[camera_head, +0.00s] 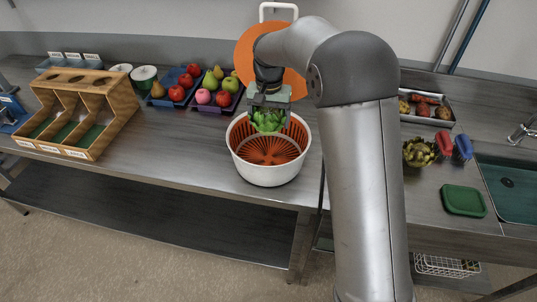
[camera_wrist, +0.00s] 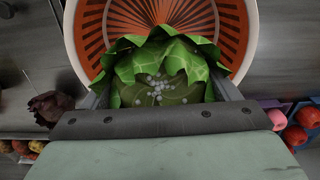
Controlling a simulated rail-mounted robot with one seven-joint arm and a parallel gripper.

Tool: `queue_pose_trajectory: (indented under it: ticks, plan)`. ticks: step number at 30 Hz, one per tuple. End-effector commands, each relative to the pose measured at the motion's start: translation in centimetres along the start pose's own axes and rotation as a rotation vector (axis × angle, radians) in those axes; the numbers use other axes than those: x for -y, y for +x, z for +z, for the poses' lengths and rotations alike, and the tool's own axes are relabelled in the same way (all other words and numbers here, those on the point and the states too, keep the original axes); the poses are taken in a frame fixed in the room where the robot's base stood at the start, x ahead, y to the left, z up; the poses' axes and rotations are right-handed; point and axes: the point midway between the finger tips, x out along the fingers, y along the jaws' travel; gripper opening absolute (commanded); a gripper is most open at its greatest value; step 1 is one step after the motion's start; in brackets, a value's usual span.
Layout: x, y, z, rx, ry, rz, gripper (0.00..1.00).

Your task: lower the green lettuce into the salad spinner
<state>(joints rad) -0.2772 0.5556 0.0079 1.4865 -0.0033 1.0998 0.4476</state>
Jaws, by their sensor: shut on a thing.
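The green lettuce (camera_head: 267,119) is leafy and bright green, and my gripper (camera_head: 268,104) is shut on it. In the wrist view the lettuce (camera_wrist: 162,75) sits between the two fingers (camera_wrist: 160,98), with pale dots on its middle. The salad spinner (camera_head: 270,174) is a white bowl with an orange slotted basket inside, on the counter below my gripper. In the wrist view its white rim (camera_wrist: 73,40) and orange basket (camera_wrist: 222,22) show behind the lettuce. The lettuce is over the far part of the basket opening; whether it touches the basket I cannot tell.
An orange disc (camera_head: 246,52) stands behind my arm. Trays of fruit (camera_head: 213,108) and a wooden divided box (camera_head: 121,107) stand to the left. A dark leafy head (camera_wrist: 50,106) shows in the wrist view.

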Motion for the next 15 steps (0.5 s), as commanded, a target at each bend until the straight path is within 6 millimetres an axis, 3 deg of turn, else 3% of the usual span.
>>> queue_pose_trajectory:
  ticks: [15]
  plan:
    - [0.0, 2.8, 0.0, 0.001, 0.0, 0.001, 0.57]
